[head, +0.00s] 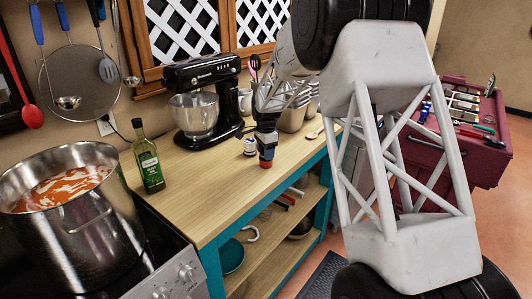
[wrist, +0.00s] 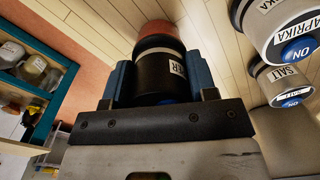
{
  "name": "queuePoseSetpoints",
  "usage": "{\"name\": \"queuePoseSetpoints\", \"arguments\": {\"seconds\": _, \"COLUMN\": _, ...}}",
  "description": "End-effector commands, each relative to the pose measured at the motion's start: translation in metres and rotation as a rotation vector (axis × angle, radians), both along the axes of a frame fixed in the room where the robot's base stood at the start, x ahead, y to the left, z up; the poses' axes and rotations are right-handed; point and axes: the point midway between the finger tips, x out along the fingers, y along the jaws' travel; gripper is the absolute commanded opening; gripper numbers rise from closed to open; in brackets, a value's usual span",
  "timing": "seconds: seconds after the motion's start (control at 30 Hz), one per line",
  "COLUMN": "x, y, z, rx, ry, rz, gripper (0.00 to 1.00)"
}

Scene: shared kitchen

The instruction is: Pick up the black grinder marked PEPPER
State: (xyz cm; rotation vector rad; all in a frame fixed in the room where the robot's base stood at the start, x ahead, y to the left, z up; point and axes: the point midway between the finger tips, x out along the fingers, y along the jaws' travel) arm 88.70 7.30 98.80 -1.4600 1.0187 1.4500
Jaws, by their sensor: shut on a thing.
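The black grinder (wrist: 160,72) is between the blue fingers of my gripper (wrist: 163,85) in the wrist view. It has a red end, a pale band and a white label of which only the last letters, "ER", show. In the head view the grinder's red end (head: 266,163) shows just below my gripper (head: 267,141), close to the counter's front edge. The gripper is shut on the grinder's body. I cannot tell whether the grinder touches the counter.
White grinders marked PAPRIKA (wrist: 290,28) and SALT (wrist: 283,80) stand close beside it on the wooden counter (head: 215,185). A black stand mixer (head: 203,100), a green bottle (head: 148,162) and metal containers (head: 291,119) are around. A steel pot (head: 75,215) sits at left.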

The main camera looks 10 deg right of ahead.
Motion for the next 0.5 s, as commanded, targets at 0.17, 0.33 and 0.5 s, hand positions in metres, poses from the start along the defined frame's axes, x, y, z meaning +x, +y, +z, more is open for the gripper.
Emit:
{"name": "queuePoseSetpoints", "arguments": {"seconds": 0.17, "x": 0.0002, "y": 0.0001, "z": 0.0006, "rx": 0.0, "ry": -0.001, "rz": 0.0, "gripper": 0.14}}
{"name": "queuePoseSetpoints", "arguments": {"seconds": 0.33, "x": 0.0002, "y": 0.0001, "z": 0.0007, "rx": 0.0, "ry": -0.001, "rz": 0.0, "gripper": 0.14}}
{"name": "queuePoseSetpoints", "arguments": {"seconds": 0.5, "x": 0.0004, "y": 0.0, "z": 0.0042, "rx": 0.001, "ry": -0.002, "rz": 0.0, "gripper": 0.14}}
